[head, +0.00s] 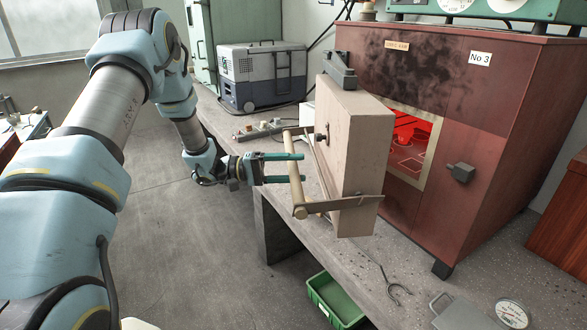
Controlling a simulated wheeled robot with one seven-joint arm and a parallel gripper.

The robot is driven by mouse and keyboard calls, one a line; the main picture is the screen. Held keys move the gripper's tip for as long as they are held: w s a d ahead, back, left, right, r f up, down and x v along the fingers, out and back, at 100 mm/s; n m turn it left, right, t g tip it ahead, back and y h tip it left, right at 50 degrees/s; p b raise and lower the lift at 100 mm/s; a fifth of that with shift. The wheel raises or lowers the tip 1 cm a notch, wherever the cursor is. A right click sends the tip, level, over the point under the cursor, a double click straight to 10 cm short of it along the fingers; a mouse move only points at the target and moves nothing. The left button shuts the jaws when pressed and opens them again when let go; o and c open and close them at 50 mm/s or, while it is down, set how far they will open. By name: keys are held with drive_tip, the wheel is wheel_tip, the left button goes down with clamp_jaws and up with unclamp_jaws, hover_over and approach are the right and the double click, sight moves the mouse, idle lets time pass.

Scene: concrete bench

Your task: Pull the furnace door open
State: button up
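The furnace (450,120) is a dark red box labelled No 3, with soot above its opening. Its thick beige door (357,150) is swung out on the left, and the glowing red chamber (408,140) shows to its right. A wooden handle bar (297,195) is held off the door's outer side by metal brackets. My gripper (302,168) comes from the left with its two green fingers apart, one above the other. The fingers cross the bar in the picture; I cannot tell whether they touch it. Nothing is clamped between them.
The grey speckled bench (330,250) carries the furnace. A metal hook tool (393,289) and a grey flat piece (456,312) lie near its front. A grey-blue case (262,75) stands behind. A green crate (335,300) is below the bench edge. The floor at left is open.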

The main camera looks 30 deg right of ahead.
drive_tip(key=shift+o, duration=0.2)
drive_tip(key=shift+w+a, duration=0.2)
drive_tip(key=shift+a, duration=0.15)
drive_tip(key=b+v, duration=0.4)
drive_tip(key=v, duration=0.6)
drive_tip(key=s+a+r+p+v, duration=0.1)
drive_tip(key=s+p+v, duration=0.1)
drive_tip(key=v, duration=1)
drive_tip(key=shift+a+r, duration=0.25)
drive_tip(key=shift+r, duration=0.1)
idle(0.4)
drive_tip(key=shift+r+p, duration=0.1)
drive_tip(key=shift+p, duration=0.45)
